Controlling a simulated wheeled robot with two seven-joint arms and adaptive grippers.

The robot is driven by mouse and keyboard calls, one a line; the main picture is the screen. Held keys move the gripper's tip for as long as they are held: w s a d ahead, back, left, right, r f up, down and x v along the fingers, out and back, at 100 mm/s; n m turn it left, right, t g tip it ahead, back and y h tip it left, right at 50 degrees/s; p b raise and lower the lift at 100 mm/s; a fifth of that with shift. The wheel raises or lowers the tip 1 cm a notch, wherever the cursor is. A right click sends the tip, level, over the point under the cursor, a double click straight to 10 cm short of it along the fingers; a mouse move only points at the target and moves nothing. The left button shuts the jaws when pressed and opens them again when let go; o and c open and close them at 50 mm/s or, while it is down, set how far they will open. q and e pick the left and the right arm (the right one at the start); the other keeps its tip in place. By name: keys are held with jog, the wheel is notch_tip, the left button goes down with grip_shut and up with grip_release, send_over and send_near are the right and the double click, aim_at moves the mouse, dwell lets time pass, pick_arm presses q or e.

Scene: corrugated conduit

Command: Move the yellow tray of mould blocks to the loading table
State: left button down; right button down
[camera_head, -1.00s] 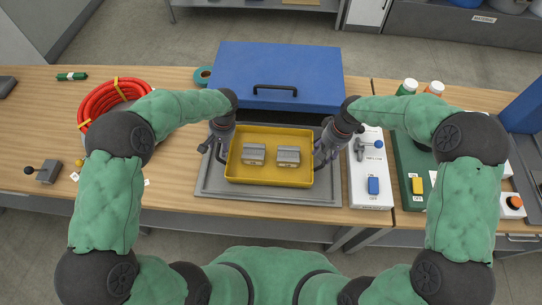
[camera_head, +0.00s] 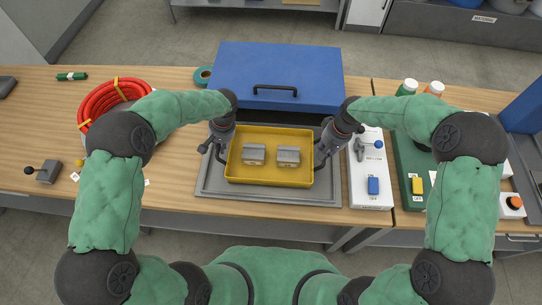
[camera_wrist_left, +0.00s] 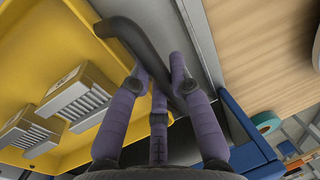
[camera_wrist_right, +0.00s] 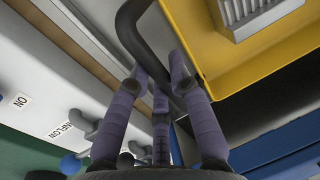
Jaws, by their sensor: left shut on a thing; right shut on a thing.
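The yellow tray (camera_head: 270,182) lies over a grey base plate (camera_head: 208,190) in the middle of the wooden table. I cannot tell whether it touches the plate. Two grey mould blocks (camera_head: 254,153) (camera_head: 288,156) sit inside it, and they also show in the left wrist view (camera_wrist_left: 78,97). My left gripper (camera_head: 221,150) is shut on the tray's dark left handle (camera_wrist_left: 135,38). My right gripper (camera_head: 325,150) is shut on the dark right handle (camera_wrist_right: 135,35). The tray looks about level between them.
A blue lidded box (camera_head: 275,70) stands right behind the tray. A white control panel (camera_head: 372,195) with a blue switch is close on the right, then a green panel (camera_head: 405,170). A red hose coil (camera_head: 100,98) lies left. Bare wood (camera_head: 170,180) is left of the plate.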

pick_arm(q)
jog(key=shift+r, duration=0.25)
pick_arm(e)
jog(key=shift+r, duration=0.25)
